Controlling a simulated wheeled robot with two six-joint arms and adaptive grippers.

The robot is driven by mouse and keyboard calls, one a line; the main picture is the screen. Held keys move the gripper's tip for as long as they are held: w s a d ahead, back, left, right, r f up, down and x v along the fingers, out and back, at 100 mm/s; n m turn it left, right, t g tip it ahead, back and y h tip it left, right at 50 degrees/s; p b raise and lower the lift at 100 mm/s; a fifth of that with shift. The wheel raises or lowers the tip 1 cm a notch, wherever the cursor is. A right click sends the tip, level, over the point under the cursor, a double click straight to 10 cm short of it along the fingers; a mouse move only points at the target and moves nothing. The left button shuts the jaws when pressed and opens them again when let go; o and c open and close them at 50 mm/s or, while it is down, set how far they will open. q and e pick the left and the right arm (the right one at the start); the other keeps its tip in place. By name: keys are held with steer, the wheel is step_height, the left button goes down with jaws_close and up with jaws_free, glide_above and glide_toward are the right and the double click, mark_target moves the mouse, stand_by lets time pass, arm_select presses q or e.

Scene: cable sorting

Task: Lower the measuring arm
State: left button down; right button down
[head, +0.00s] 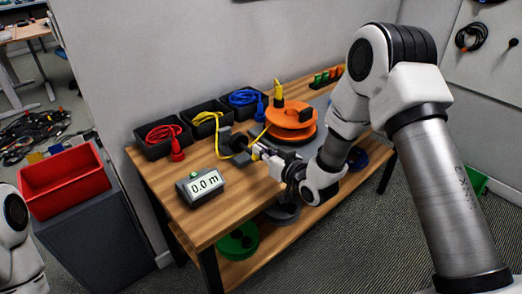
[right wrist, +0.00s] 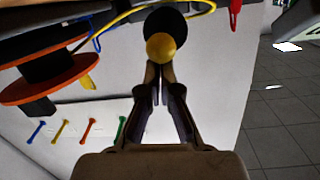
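The measuring device has a dark round wheel (head: 238,143) at its end, on the wooden table between the black bins and the orange reel. In the right wrist view, a dark disc (right wrist: 166,22) with a yellow knob (right wrist: 161,47) is straight ahead of the fingertips. My right gripper (head: 261,154) is beside this device; in the right wrist view its fingers (right wrist: 160,72) are nearly together, just short of the knob. Whether they touch it is unclear. A display box (head: 204,186) reads 0.0 m. My left gripper is out of view.
Black bins hold a red cable (head: 164,134), a yellow cable (head: 206,118) and a blue cable (head: 243,97). The yellow cable runs towards the orange reel (head: 291,116). A red crate (head: 64,181) stands left. The table's front (head: 225,215) is clear.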

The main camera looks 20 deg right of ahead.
steer(key=r+p, duration=0.1)
steer(key=w+r+p, duration=0.1)
steer(key=r+p, duration=0.1)
steer(key=shift+r, duration=0.2)
steer(key=f+b+v, duration=0.1)
steer(key=v, duration=0.8)
steer(key=shift+s+d+f, duration=0.25)
steer(key=shift+s+f, duration=0.05)
steer(key=shift+s, duration=0.15)
